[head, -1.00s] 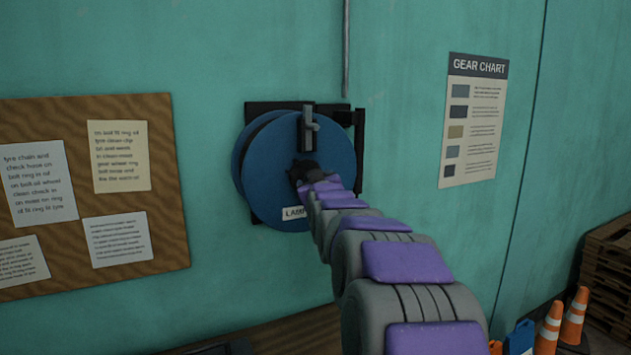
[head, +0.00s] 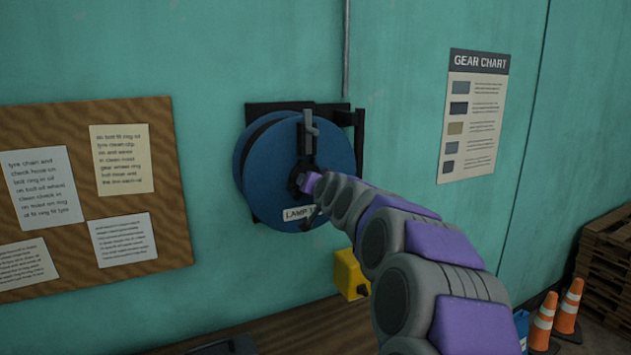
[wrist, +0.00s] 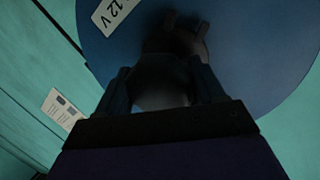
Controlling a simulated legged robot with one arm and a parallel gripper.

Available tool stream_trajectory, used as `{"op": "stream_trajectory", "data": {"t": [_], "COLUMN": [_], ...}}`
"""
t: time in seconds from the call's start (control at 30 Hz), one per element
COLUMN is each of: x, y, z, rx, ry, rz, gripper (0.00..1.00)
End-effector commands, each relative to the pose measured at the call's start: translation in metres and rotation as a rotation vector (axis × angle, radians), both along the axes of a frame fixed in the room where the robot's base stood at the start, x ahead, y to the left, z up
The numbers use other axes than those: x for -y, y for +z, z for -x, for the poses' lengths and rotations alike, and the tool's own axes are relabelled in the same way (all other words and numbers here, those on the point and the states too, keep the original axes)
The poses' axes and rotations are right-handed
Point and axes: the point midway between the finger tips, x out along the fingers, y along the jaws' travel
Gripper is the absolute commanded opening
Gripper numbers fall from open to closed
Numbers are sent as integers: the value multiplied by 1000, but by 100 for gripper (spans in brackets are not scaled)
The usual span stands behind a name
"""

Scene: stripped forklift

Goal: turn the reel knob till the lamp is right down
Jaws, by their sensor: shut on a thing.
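The blue lamp reel (head: 278,165) is mounted on the teal wall, with a label (head: 299,213) starting "LAMP" low on its face; the wrist view shows "12 V" on that label (wrist: 113,13). My gripper (head: 304,184) is at the reel's hub. In the wrist view my gripper (wrist: 165,75) has its two fingers on either side of the dark round knob (wrist: 163,88), shut on it. The knob is mostly hidden by the gripper in the head view. I cannot make out a lamp for certain.
A yellow box (head: 350,275) is below the reel, beside my arm. A notice board (head: 170,190) is left, a gear chart (head: 475,115) right. Cones (head: 556,315) and pallets (head: 606,258) stand at lower right.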

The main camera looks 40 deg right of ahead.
Motion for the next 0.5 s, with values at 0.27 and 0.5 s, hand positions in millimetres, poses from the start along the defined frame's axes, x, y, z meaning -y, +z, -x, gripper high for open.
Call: {"op": "stream_trajectory", "data": {"t": [0.27,0.5], "x": [-1,-1], "y": [-8,-8], "z": [-1,-1], "rx": [7,13], "ry": [5,4], "rz": [-92,-109], "gripper": [38,38]}}
